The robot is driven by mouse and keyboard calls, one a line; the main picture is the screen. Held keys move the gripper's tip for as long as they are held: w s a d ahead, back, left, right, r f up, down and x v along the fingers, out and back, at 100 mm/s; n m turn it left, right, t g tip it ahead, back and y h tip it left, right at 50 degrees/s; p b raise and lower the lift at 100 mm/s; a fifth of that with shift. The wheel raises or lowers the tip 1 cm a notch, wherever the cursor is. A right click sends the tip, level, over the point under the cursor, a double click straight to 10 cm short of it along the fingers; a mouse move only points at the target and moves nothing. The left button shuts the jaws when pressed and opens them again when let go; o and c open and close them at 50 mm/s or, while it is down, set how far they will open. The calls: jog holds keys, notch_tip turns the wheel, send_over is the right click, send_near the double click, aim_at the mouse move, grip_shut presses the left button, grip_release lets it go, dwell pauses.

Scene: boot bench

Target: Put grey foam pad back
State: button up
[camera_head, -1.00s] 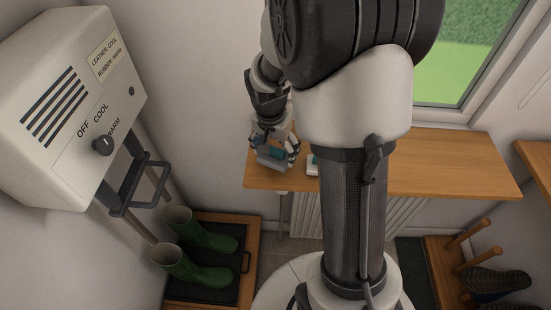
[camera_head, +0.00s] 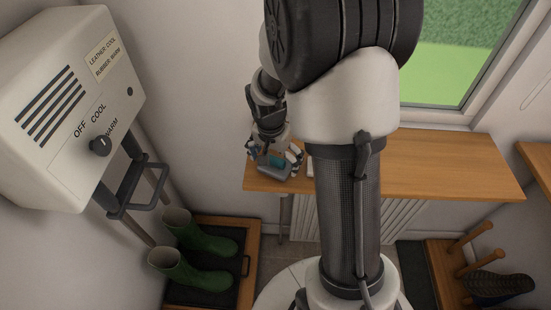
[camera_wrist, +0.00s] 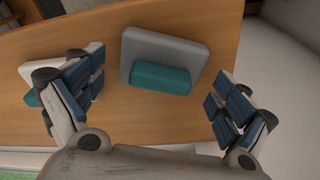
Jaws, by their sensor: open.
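The grey foam pad (camera_wrist: 166,50) lies on the wooden bench top, with a teal block (camera_wrist: 161,77) along its near side. In the head view the pad (camera_head: 275,173) is small, near the left end of the bench top, below my fingers. My gripper (camera_wrist: 160,98) is open. Its two blue-padded fingers stand apart, left and right of the pad, with a visible gap on each side.
A white item with a teal part (camera_wrist: 35,82) lies partly hidden behind my left finger. The wooden bench top (camera_head: 440,165) is clear to the right. A wall dryer box (camera_head: 65,95) with a dial hangs at left, above green boots (camera_head: 195,250) on a tray.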

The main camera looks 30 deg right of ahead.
aim_at(273, 169)
notch_tip(273, 169, up, 12)
jog(key=s+a+p, duration=0.1)
jog(key=a+p, duration=0.1)
jog(key=p, duration=0.2)
jog(key=s+a+r+n+t, duration=0.1)
jog(key=s+a+r+n, duration=0.2)
jog(key=s, duration=0.3)
jog(key=s+a+r+n+t+y, duration=0.1)
jog(key=s+a+r+n, duration=0.3)
jog(key=s, duration=0.2)
jog(key=s+a+r+n+t, duration=0.1)
jog(key=s+a+r+n, duration=0.2)
jog(key=s, duration=0.3)
jog(key=shift+s+a+r+n+t, duration=0.3)
jog(key=shift+s+r+n+t, duration=0.1)
jog(key=shift+r+n, duration=0.3)
jog(key=shift+f, duration=0.1)
jog(key=shift+f+b, duration=0.15)
jog(key=shift+b, duration=0.25)
